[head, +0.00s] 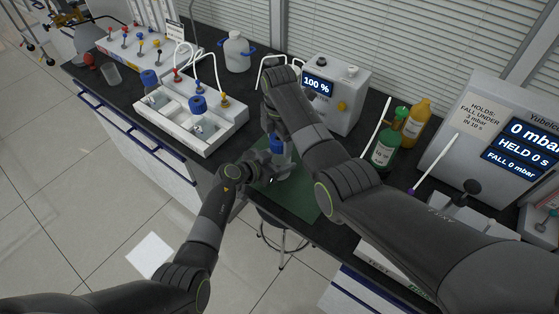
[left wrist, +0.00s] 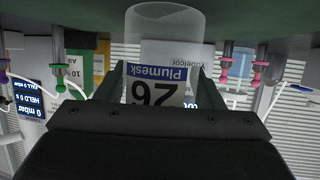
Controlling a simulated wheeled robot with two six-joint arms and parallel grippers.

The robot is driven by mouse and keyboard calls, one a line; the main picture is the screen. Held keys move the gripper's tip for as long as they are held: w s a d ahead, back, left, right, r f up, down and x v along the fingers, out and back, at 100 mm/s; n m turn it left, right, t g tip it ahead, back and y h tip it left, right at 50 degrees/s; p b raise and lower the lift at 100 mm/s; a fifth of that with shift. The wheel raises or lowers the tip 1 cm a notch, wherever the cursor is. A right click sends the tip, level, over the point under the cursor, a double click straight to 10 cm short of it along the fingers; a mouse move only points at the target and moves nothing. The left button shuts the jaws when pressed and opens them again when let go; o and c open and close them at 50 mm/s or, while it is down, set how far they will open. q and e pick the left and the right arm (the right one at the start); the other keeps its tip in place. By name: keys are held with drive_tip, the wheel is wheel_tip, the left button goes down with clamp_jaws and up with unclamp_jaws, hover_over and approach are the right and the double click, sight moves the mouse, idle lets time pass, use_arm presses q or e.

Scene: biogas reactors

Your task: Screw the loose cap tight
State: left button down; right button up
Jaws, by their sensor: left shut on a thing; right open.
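A clear bottle (head: 285,165) with a blue cap (head: 277,144) is upright above the green mat. My left gripper (head: 273,172) is shut on the bottle from the left side. In the left wrist view the bottle (left wrist: 165,25) appears upside down between the fingers, with a label reading "Plumesk 26" (left wrist: 158,85). My right gripper (head: 273,125) is open and points down just above the blue cap. Its fingers are partly hidden by its own arm, and I cannot tell whether they touch the cap. How tight the cap sits does not show.
The green mat (head: 308,201) lies at the bench's front edge. A white bath (head: 228,125) with two blue-capped bottles stands left. A "100 %" box (head: 345,88) stands behind. Green (head: 385,150) and orange (head: 417,122) bottles and a pressure display unit (head: 470,145) are right.

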drive_tip(key=c, duration=1)
drive_tip(key=m, duration=0.4)
drive_tip(key=shift+m, duration=0.3)
drive_tip(key=m, duration=0.4)
drive_tip(key=shift+m, duration=0.4)
drive_tip(key=o, duration=1)
drive_tip(key=shift+o, duration=0.4)
drive_tip(key=shift+a, duration=0.1)
drive_tip(key=shift+s, duration=0.1)
